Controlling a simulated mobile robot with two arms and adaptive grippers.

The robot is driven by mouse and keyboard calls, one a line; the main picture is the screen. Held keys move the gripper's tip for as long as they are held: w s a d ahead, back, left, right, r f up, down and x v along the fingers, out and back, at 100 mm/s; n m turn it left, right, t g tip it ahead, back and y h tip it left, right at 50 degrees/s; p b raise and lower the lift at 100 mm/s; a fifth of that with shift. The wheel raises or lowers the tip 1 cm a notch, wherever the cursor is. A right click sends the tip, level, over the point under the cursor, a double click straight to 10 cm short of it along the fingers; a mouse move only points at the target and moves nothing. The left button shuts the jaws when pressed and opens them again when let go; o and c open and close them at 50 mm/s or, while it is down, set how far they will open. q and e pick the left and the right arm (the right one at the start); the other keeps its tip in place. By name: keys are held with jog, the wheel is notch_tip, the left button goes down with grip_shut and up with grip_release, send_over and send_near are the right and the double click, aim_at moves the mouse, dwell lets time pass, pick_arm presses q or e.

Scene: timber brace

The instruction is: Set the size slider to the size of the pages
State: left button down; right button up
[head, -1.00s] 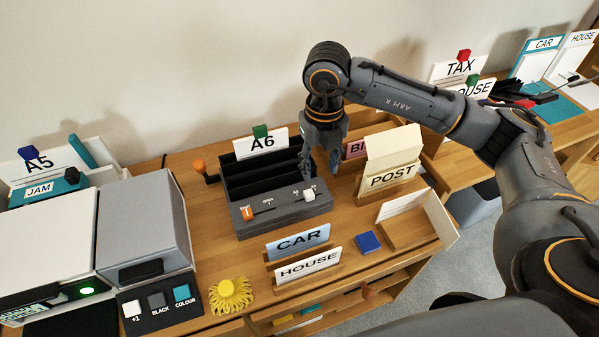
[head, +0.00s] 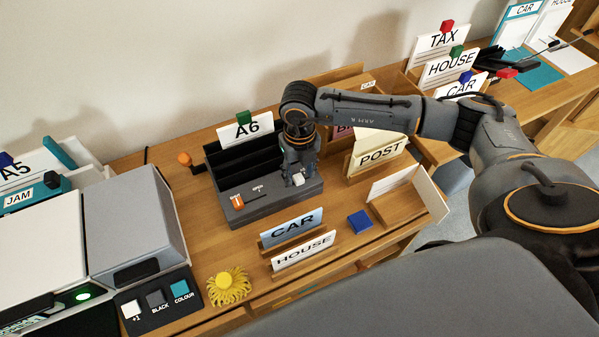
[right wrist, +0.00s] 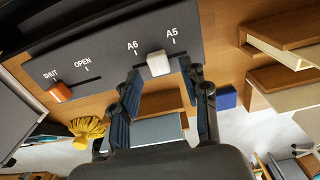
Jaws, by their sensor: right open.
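The size slider's white knob (head: 298,180) is on the dark grey panel (head: 262,205) of the black slotted box. In the right wrist view the white knob (right wrist: 158,64) stands between the A6 and A5 marks. My right gripper (head: 300,168) is above the panel, pointing down. In the wrist view its open fingers (right wrist: 161,72) are either side of the white knob; contact cannot be told. An orange knob (right wrist: 60,92) sits near the SHUT mark. An A6 sign (head: 246,131) with a green tab stands at the box's back. My left gripper is not in view.
CAR (head: 291,227) and HOUSE (head: 303,251) cards stand in front of the box. A blue block (head: 360,222) and a POST holder (head: 380,155) are to its right.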

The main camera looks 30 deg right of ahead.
jog(key=shift+f, duration=0.7)
jog(key=shift+c, duration=1.1)
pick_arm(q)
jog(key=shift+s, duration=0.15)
pick_arm(e)
grip_shut()
